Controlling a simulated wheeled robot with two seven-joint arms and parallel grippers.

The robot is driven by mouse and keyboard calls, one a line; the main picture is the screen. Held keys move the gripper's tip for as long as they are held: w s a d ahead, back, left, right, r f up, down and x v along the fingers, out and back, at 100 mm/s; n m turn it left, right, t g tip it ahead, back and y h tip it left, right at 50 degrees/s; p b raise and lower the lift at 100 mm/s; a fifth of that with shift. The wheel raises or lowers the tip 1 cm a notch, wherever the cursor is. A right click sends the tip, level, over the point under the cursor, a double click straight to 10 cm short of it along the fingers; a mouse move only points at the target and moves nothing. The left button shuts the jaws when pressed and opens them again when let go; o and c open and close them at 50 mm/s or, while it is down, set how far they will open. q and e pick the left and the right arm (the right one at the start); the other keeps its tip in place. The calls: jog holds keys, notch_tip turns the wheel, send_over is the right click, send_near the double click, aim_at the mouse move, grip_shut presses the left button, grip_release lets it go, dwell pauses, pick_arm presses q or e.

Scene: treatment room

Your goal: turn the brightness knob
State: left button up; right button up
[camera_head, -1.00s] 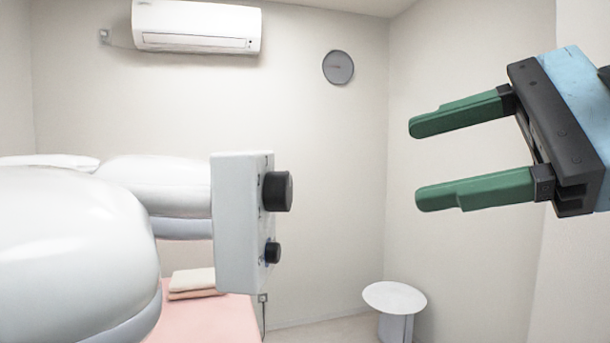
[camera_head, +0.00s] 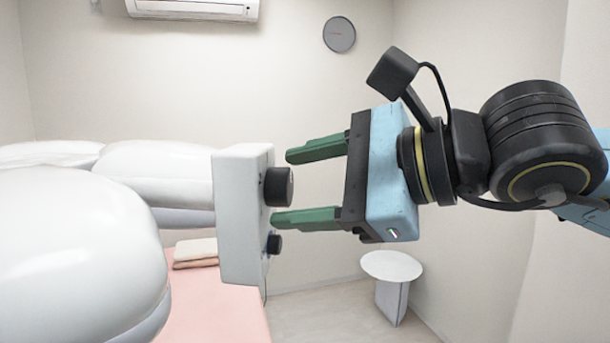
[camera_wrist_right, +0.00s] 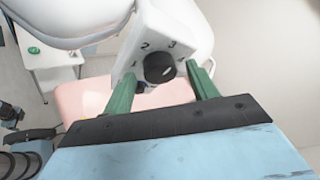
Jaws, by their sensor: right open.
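A white control box (camera_head: 236,215) on the left has a large black knob (camera_head: 278,187) and a smaller black knob (camera_head: 274,244) below it. I cannot tell by a label which is the brightness knob. My right gripper (camera_head: 282,190) is open, its green fingers pointing left at the box. One finger is above the large knob and one below, apart from each other. In the right wrist view, the large knob (camera_wrist_right: 160,67) sits between the fingers, with numbers printed around it. Contact with the knob cannot be made out.
A white rounded lamp body (camera_head: 80,250) fills the left, beside the box. A pink bed (camera_head: 215,310) with folded towels (camera_head: 195,252) lies below. A small white round table (camera_head: 392,266) stands at the back right. Space right of the box is otherwise free.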

jog(key=c, duration=1)
jog(key=shift+f+m+g+b, duration=0.1)
jog(key=shift+m+g+b, duration=0.3)
jog(key=shift+b, duration=0.75)
jog(key=shift+w+m+b, duration=0.1)
jog(key=shift+m+b, duration=0.5)
jog(key=shift+b, duration=0.1)
jog(key=shift+r+m+g+b, duration=0.2)
jog(key=shift+m+g+b, duration=0.15)
jog(key=shift+m+g, duration=0.35)
jog(key=shift+w+r+m+g, duration=0.1)
jog(key=shift+w+m+g, duration=0.1)
jog(key=shift+m+g, duration=0.35)
jog(key=m+g, duration=0.2)
jog(key=m, duration=0.1)
jog(key=shift+w+d+g, duration=0.15)
jog(key=shift+w+g, duration=0.1)
jog(key=shift+g, duration=0.1)
